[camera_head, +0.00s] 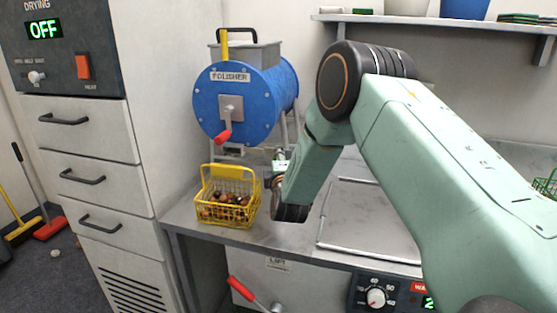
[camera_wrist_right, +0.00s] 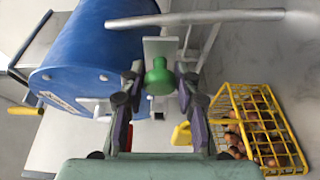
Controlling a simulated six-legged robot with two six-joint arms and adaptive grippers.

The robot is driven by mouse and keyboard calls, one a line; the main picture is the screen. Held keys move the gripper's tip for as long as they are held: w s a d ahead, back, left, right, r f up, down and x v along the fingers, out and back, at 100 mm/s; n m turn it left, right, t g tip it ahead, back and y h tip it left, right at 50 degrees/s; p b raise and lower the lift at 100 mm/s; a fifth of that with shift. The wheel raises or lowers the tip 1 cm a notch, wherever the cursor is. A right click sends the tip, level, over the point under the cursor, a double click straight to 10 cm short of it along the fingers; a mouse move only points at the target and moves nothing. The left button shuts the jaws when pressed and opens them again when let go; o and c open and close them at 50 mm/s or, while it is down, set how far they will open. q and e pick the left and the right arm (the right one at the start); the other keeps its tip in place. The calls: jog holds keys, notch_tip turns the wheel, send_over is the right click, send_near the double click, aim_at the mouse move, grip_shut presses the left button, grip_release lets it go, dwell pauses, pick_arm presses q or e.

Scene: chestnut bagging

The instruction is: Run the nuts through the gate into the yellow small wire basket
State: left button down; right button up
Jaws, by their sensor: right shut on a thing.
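The yellow small wire basket (camera_head: 228,200) stands on the metal counter below the blue polisher (camera_head: 245,98), with brown nuts (camera_head: 226,212) in it. In the right wrist view the basket (camera_wrist_right: 272,90) is at the right, with nuts (camera_wrist_right: 262,130) inside. My right gripper (camera_wrist_right: 158,92) is shut on the green knob (camera_wrist_right: 159,72) of a grey plate, the gate (camera_wrist_right: 158,46), by the polisher's underside. In the head view my right arm mostly hides this gripper. My left gripper is in neither view.
The polisher has a red-handled crank (camera_head: 224,136) on its front. A metal frame (camera_head: 368,220) lies on the counter right of my arm. A drawer cabinet (camera_head: 85,165) borders the counter on the left. A green wire basket (camera_head: 546,184) shows at the right edge.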

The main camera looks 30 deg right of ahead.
grip_shut()
jog(key=w+a, duration=0.3)
jog(key=w, duration=0.1)
jog(key=shift+w+a+b, duration=0.15)
jog(key=shift+a+b, duration=0.25)
jog(key=o, duration=0.5)
grip_release()
jog(key=o, duration=0.4)
jog(key=shift+w+a, duration=0.15)
jog(key=shift+w, duration=0.05)
jog(key=shift+s, duration=0.1)
